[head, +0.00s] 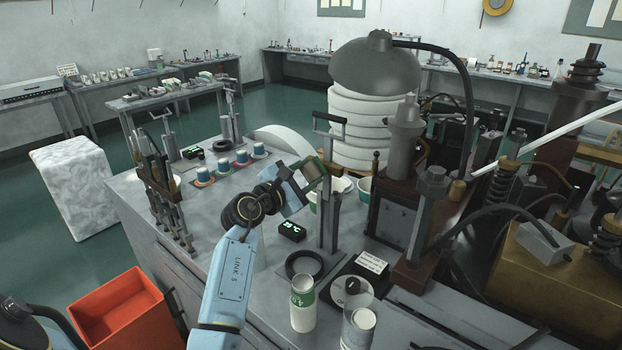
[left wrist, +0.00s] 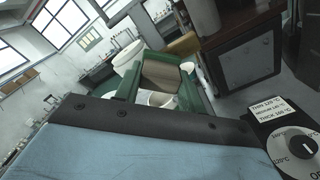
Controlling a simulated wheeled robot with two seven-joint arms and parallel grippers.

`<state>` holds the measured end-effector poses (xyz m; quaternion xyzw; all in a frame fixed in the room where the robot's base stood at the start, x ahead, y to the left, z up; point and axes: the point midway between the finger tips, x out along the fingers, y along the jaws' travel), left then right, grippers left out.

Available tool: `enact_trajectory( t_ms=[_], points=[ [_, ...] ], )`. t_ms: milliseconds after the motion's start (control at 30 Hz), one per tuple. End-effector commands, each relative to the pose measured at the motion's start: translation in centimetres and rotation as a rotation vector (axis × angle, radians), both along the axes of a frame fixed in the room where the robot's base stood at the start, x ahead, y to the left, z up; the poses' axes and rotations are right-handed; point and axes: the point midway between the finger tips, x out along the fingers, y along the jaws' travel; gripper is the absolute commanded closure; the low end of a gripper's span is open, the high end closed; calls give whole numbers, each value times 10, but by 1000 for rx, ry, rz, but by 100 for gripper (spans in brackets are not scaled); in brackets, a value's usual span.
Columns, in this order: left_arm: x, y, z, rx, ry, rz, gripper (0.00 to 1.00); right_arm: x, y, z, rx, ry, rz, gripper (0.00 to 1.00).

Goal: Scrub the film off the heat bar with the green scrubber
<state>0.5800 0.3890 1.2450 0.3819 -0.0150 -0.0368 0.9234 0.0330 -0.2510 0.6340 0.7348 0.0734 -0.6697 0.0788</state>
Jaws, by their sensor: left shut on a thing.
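The block is close to a dark upright frame (head: 329,215) with a crosspiece on top, in the middle of the bench. The heat bar is probably part of this frame; I cannot make out the bar or its film clearly. Whether the block touches the frame is unclear. My right gripper is not in view.
A dial (head: 351,291) with a temperature label (head: 371,262) and a small display (head: 292,231) stand near the frame. Tall machinery crowds the right; small cups on coloured saucers stand behind left. A red bin (head: 122,312) is at lower left.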

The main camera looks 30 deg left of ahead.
Motion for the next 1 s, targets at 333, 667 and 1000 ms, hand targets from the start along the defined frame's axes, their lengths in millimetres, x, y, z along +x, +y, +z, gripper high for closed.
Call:
enact_trajectory(
  t_ms=[333, 667, 1000],
  points=[
    [4, 29, -1, 3, 0, 1, 79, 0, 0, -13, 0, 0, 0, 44],
    [4, 23, 1, 1, 1, 1, 79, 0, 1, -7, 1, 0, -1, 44],
    [2, -7, 2, 0, 1, -1, 79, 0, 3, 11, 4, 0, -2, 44]
  ],
)
